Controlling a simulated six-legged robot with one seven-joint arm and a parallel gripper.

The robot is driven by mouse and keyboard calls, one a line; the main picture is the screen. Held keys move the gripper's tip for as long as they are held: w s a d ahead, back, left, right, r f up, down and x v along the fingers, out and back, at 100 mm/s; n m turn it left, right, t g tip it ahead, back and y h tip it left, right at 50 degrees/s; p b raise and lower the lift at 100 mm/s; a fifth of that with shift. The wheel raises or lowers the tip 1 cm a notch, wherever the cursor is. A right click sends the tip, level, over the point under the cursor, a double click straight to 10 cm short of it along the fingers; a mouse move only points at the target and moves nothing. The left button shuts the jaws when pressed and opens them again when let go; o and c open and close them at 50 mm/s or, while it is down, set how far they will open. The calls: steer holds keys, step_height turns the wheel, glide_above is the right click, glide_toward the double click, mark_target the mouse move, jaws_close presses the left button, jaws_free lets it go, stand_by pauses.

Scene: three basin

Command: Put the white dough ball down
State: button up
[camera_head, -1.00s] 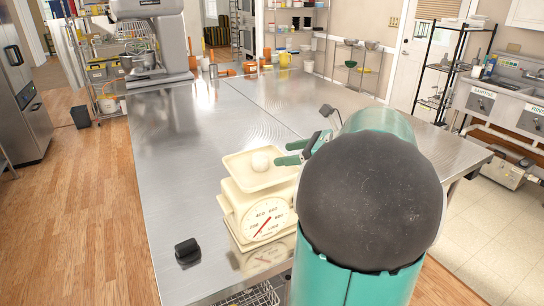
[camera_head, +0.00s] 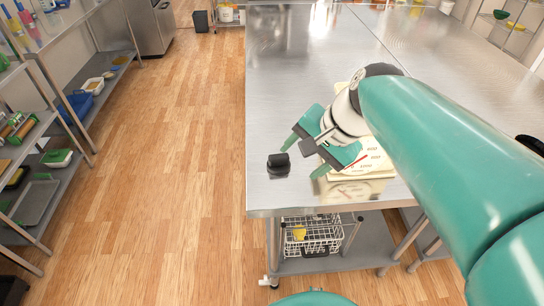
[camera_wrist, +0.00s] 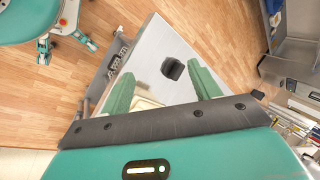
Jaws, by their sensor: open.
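The white dough ball is not visible in either current view; about a second ago it sat on the scale's pan. The cream scale (camera_head: 372,163) stands on the steel table, mostly covered by my arm and gripper. A cream edge of it (camera_wrist: 146,103) shows low between the fingers in the wrist view. My gripper (camera_head: 298,163) has its green fingers spread, with nothing seen between them. It is over the table's front left part, beside the scale. In the wrist view my gripper (camera_wrist: 160,70) frames a small black block (camera_wrist: 172,69) lying on the table beyond the fingertips.
The black block (camera_head: 278,164) lies near the left edge of the steel table (camera_head: 290,70). The table behind it is clear. A wire basket (camera_head: 313,236) is on the lower shelf. Wooden floor lies to the left, with loaded shelves (camera_head: 60,180) beyond.

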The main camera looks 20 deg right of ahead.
steer(key=s+a+f+n+t+h, duration=0.1)
steer(key=s+a+n+h, duration=0.2)
steer(key=n, duration=0.7)
steer(key=s+a, duration=0.1)
steer(key=a, duration=0.1)
steer(key=shift+a+f+n, duration=0.35)
steer(key=shift+n, duration=0.05)
steer(key=shift+s, duration=0.1)
stand_by(2.9)
steer(key=c, duration=0.6)
steer(key=shift+o, duration=0.2)
steer(key=shift+a, duration=0.1)
